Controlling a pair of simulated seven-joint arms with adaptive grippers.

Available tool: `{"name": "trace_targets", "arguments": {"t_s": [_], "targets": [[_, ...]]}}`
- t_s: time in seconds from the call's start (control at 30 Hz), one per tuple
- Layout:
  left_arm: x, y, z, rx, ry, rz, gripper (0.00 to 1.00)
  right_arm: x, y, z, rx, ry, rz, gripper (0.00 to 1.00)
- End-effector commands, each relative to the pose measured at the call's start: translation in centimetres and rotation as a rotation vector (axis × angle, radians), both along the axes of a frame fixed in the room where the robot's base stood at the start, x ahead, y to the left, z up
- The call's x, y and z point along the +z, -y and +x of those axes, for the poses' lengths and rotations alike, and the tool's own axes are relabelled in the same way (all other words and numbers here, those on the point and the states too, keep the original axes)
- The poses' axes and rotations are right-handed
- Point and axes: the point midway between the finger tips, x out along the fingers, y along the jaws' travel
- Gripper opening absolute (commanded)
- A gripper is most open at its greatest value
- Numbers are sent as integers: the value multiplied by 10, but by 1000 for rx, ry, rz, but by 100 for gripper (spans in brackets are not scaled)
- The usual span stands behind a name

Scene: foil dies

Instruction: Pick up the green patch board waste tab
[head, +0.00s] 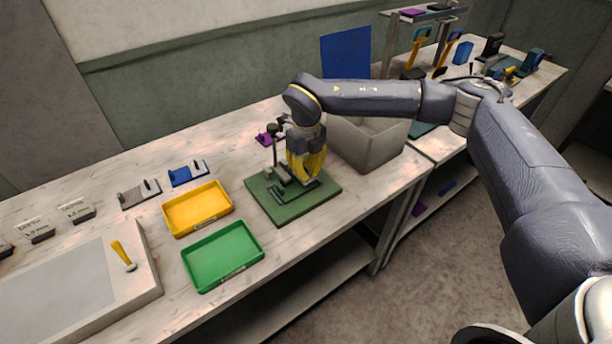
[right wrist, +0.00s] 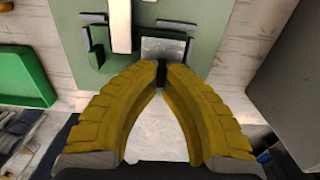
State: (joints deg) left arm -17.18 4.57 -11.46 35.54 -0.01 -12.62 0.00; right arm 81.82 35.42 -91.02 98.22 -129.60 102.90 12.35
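My right gripper (head: 306,170) has yellow fingers and points down over a green press stand (head: 262,198) on the bench. In the right wrist view the right gripper (right wrist: 161,73) has its fingertips almost together, with a narrow dark strip between them. I cannot tell whether that strip is part of the fingers or a small held piece. The tips are at the near edge of a silver square plate (right wrist: 164,47) on the green stand (right wrist: 190,12). I cannot make out a green waste tab; the fingers may hide it. My left gripper is not in view.
A yellow tray (head: 198,208) and a green tray (head: 222,257) lie left of the stand. A grey bin (head: 378,147) stands close to its right. A post (head: 274,150) rises beside the gripper. Blue (head: 188,173) and grey (head: 139,194) tools lie behind the trays.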

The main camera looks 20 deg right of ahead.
Motion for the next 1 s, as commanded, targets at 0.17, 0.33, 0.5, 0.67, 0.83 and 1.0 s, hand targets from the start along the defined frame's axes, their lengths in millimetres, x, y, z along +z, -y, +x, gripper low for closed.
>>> {"name": "trace_targets", "arguments": {"t_s": [0.17,0.33,0.5,0.67,0.83,1.0], "targets": [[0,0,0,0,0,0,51,31,0,1,0,3,0,0],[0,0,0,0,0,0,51,66,0,1,-1,3,0,0],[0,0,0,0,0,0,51,104,0,1,0,4,0,0],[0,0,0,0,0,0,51,135,0,1,0,2,0,0],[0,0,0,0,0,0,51,159,0,0,-1,2,0,0],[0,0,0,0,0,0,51,174,0,0,0,0,-1,0]]}}
